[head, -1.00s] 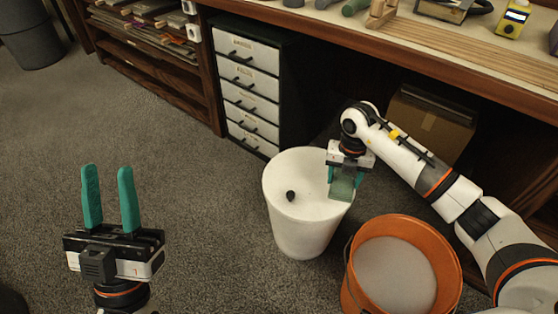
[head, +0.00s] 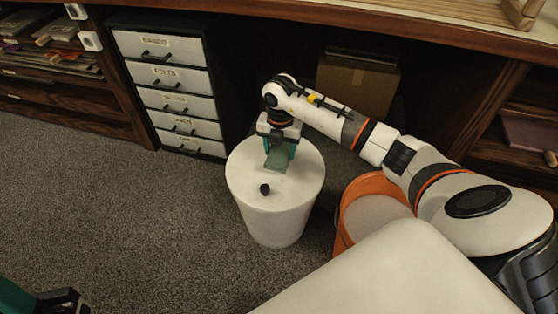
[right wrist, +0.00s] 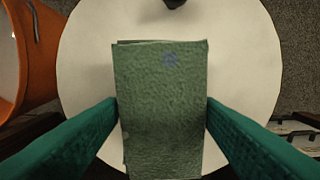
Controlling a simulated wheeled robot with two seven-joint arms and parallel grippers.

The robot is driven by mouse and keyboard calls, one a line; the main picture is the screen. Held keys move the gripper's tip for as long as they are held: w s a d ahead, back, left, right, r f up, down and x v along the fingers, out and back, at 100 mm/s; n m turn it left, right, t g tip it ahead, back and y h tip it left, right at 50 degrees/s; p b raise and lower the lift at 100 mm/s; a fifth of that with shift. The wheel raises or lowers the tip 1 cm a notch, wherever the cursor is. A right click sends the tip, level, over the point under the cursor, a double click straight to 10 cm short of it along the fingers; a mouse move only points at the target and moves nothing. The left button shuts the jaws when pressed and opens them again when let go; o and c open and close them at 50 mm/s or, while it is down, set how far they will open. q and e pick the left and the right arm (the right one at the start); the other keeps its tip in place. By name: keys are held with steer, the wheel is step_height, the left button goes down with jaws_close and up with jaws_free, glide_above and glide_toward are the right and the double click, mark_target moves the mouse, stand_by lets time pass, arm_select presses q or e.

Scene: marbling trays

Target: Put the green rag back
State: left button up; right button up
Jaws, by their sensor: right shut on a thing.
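The green rag (head: 278,159) is a folded cloth held in my right gripper (head: 279,150). In the right wrist view the rag (right wrist: 160,115) shows flat between the two teal fingers, with a small blue mark near its far end. It is over the white round top of the white bin (head: 272,222), towards the back in the head view. I cannot tell whether the rag touches that top. A black knob (head: 265,189) sits on the bin's top, apart from the rag. Only part of my left gripper (head: 30,300) shows at the bottom left corner, its fingertips not clear.
An orange bucket (head: 341,232) stands right of the bin, partly hidden by my right arm. A labelled drawer unit (head: 170,95) stands behind to the left, under the wooden bench (head: 400,22). A cardboard box (head: 357,85) is under the bench. Carpet at left is clear.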

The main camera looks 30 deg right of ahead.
mark_target(280, 159)
step_height(280, 159, down, 4)
steer(key=shift+f+b, duration=0.25)
steer(key=shift+b, duration=0.55)
steer(key=shift+f, duration=0.15)
steer(key=o, duration=0.7)
